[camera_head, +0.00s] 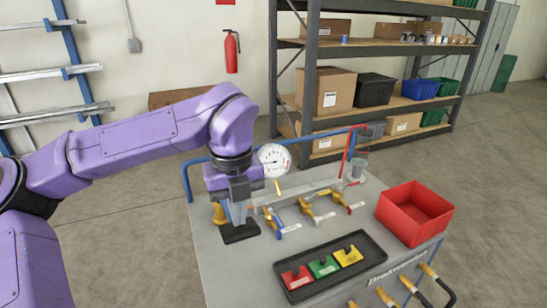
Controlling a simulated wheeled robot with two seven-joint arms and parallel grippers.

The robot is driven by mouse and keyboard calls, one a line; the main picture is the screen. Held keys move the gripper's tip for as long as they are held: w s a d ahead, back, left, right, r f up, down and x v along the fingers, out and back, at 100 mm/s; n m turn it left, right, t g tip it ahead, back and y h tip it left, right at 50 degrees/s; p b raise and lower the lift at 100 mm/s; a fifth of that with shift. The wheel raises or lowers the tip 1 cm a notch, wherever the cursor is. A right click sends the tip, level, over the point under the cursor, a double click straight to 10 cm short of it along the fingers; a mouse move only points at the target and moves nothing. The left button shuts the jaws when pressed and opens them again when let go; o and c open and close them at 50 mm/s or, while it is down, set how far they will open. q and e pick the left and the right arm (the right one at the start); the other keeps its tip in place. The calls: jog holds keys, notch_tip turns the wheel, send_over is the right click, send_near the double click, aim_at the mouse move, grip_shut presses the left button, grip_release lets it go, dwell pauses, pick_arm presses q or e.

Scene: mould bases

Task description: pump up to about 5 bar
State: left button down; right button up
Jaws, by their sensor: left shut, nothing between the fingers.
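A white round pressure gauge (274,160) with a dial stands at the back of the grey bench cart (215,262); its reading is too small to tell. My left gripper (238,222) points down at the cart's left side, left of the gauge and valves. It is shut and empty, above or at a dark flat plate (242,235); I cannot tell if they touch. Valves with blue (280,228), yellow (318,213) and red (347,205) handles sit along the middle. A red upright lever (349,155) stands by a grey cylinder (356,171) at the back right. My right gripper is out of view.
A red bin (414,213) sits at the cart's right. Yellow-handled tools (408,285) hang at the front edge. A loaded shelf (378,99) stands behind; the floor right of the cart is clear.

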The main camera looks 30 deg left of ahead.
pick_arm(q)
notch_tip(320, 180, down, 17)
jog(key=b, duration=1.4)
jog(key=shift+r, duration=0.5)
notch_tip(320, 180, up, 16)
jog(key=p, duration=1.3)
jog(key=shift+r+p, duration=0.15)
jog(key=shift+p, duration=0.15)
jog(key=shift+f, duration=0.2)
